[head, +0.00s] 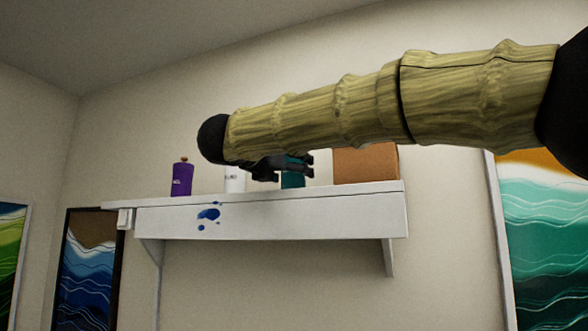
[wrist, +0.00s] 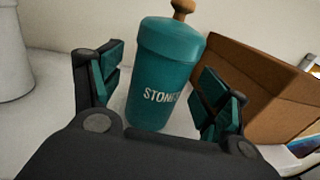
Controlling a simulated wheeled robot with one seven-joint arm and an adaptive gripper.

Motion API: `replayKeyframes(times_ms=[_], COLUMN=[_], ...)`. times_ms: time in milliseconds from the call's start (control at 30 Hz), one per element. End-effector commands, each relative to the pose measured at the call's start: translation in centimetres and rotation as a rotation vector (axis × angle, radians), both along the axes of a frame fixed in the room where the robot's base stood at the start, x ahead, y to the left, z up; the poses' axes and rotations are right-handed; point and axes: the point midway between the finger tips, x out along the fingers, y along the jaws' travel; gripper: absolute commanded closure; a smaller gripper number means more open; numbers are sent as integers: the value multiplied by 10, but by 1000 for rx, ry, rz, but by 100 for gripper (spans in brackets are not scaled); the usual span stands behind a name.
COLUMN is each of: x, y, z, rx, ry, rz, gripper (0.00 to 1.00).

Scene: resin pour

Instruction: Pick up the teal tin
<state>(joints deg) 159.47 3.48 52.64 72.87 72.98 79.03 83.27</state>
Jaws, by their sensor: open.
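The teal tin (wrist: 163,75) has a lid with a wooden knob and pale lettering. It stands on the white shelf, upright apart from the camera's tilt. In the wrist view it sits between and just beyond the two fingers of my gripper (wrist: 165,105), which is open and empty. Some space shows on both sides of the tin, and I see no finger touching it. In the head view, my gripper (head: 290,165) partly covers the teal tin (head: 293,179), and my arm reaches in from the right above the shelf.
The white wall shelf (head: 270,219) has blue stains on its front. A cardboard box (head: 366,166) stands close to the right of the tin. A white container (head: 235,180) and a purple tin (head: 182,179) stand to the left. Wave pictures hang on the walls.

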Motion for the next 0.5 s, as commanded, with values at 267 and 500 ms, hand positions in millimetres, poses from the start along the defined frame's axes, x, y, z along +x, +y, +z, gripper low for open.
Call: replayKeyframes(times_ms=[267, 500], x=[17, 17], y=[-10, -10], z=[2, 1], rx=[-1, -1], ry=[-2, -2], rz=[1, 1], gripper=[24, 37])
